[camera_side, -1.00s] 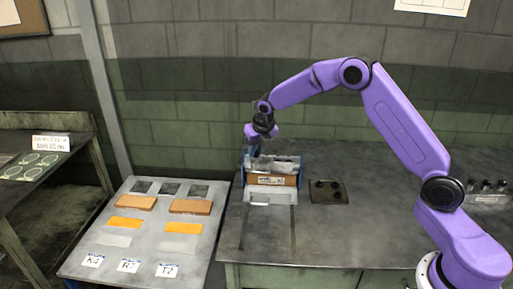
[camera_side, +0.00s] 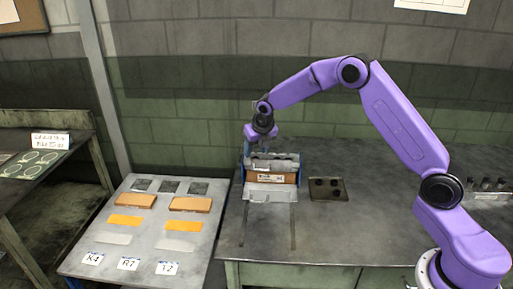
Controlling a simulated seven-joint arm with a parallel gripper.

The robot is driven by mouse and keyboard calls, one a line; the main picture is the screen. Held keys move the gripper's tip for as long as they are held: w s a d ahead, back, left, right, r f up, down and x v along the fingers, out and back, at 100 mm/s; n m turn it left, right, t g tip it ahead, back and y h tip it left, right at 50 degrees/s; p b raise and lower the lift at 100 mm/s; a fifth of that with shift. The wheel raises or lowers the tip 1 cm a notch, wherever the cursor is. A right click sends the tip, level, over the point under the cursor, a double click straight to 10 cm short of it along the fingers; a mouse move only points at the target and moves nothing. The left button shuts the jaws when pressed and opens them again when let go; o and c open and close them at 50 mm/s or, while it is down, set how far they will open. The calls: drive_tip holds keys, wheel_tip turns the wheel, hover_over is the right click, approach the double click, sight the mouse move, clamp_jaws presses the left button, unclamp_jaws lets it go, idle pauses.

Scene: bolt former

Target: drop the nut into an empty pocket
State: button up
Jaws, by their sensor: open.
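The bolt former (camera_side: 271,180) stands on the grey workbench, with blue side plates, a brown labelled front and a grey top. Small dark openings show along its top edge; I cannot tell which pockets are empty. My gripper (camera_side: 262,148) is open and points down just over the back left part of the former's top. Its fingertips are small and partly merge with the former behind them. I cannot make out the nut at this size, either between the fingers or in a pocket.
A dark square plate (camera_side: 328,189) with round dark features lies right of the former. A rack of dark pegs (camera_side: 487,186) stands at the far right. A grey side table (camera_side: 128,225) at left holds brown blocks, orange and grey pads and labels. Bare bench (camera_side: 340,235) lies in front.

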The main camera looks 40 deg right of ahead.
drive_tip(key=shift+r, duration=0.15)
drive_tip(key=v, duration=1.7)
drive_tip(key=shift+s, duration=0.15)
drive_tip(key=s+a+f+m+g+y, duration=0.1)
drive_tip(key=s+a+m, duration=0.4)
drive_tip(key=s, duration=0.5)
drive_tip(key=s+a+f+m+g+y, duration=0.1)
drive_tip(key=s+a+m, duration=0.4)
drive_tip(key=s, duration=0.5)
drive_tip(key=s+d+f+m, duration=0.1)
drive_tip(key=s+m, duration=0.2)
drive_tip(key=s, duration=0.4)
drive_tip(key=s+d+f+m+g, duration=0.1)
drive_tip(key=s+d+f+m, duration=0.1)
drive_tip(key=s+m, duration=0.2)
drive_tip(key=s+d+f+m+g, duration=0.1)
drive_tip(key=s+f+m, duration=0.1)
drive_tip(key=s, duration=0.8)
drive_tip(key=shift+d+f+m, duration=0.2)
drive_tip(key=shift+d+m, duration=0.05)
drive_tip(key=shift+m, duration=0.45)
